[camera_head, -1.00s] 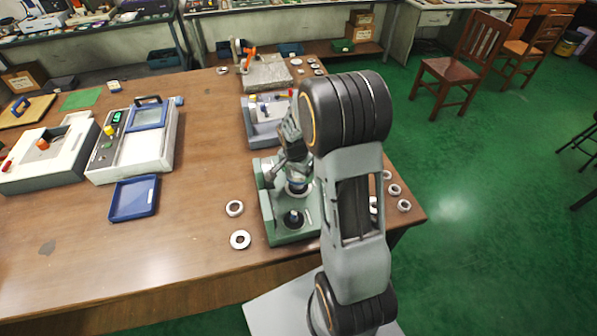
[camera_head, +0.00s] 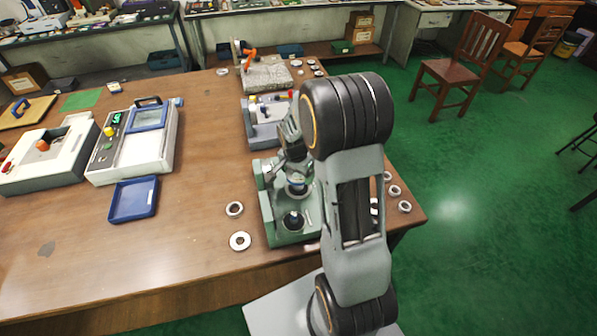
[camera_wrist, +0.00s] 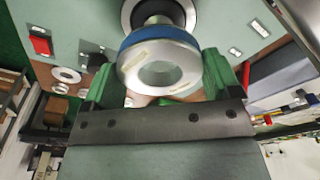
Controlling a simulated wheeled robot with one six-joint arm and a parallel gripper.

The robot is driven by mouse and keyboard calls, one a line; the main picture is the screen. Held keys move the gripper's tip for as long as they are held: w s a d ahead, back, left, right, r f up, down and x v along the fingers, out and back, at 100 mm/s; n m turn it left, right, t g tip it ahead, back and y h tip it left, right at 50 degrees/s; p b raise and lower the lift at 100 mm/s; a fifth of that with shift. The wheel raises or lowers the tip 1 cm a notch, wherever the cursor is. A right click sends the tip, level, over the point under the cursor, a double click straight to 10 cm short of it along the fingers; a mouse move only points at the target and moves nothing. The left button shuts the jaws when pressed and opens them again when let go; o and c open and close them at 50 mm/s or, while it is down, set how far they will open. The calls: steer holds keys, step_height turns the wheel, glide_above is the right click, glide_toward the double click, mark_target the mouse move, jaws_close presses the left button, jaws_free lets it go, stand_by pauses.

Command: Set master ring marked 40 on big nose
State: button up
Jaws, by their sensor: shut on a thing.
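A silver master ring with a blue band (camera_wrist: 160,68) is between the green fingers of my gripper (camera_wrist: 160,82) in the wrist view. My gripper is shut on it. Its marking is too small to read. In the head view the ring (camera_head: 297,189) is over the rear part of the green fixture (camera_head: 283,238). A silver nose with a dark round base (camera_wrist: 160,14) is right behind the ring in the wrist view; I cannot tell whether the ring is around it. Another dark nose (camera_head: 293,221) stands bare at the fixture's front.
Two loose rings lie left of the fixture (camera_head: 234,209) (camera_head: 240,241). Several more lie right of my arm (camera_head: 394,190). A grey device (camera_head: 264,135) stands behind the fixture.

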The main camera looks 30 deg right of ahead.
steer(key=shift+f+b, duration=0.3)
steer(key=shift+b, duration=0.05)
stand_by(0.3)
steer(key=shift+f+b, duration=0.4)
steer(key=shift+f, duration=0.1)
steer(key=o, duration=1.2)
steer(key=shift+c, duration=0.2)
step_height(320, 180, up, 14)
steer(key=a, duration=0.1)
steer(key=shift+s+a+b, duration=0.25)
steer(key=shift+s+b, duration=0.15)
steer(key=shift+b, duration=0.05)
steer(key=shift+f, duration=0.1)
steer(key=s+a+r+n+t, duration=0.1)
steer(key=s+a+n, duration=0.2)
steer(key=s+n, duration=0.3)
steer(key=s+a+r+n+t+y, duration=0.1)
steer(key=s+a+n, duration=0.3)
steer(key=s, duration=0.5)
steer(key=shift+a+r+n+t, duration=0.3)
steer(key=shift+r+n+t, duration=0.2)
steer(key=shift+n+t, duration=0.45)
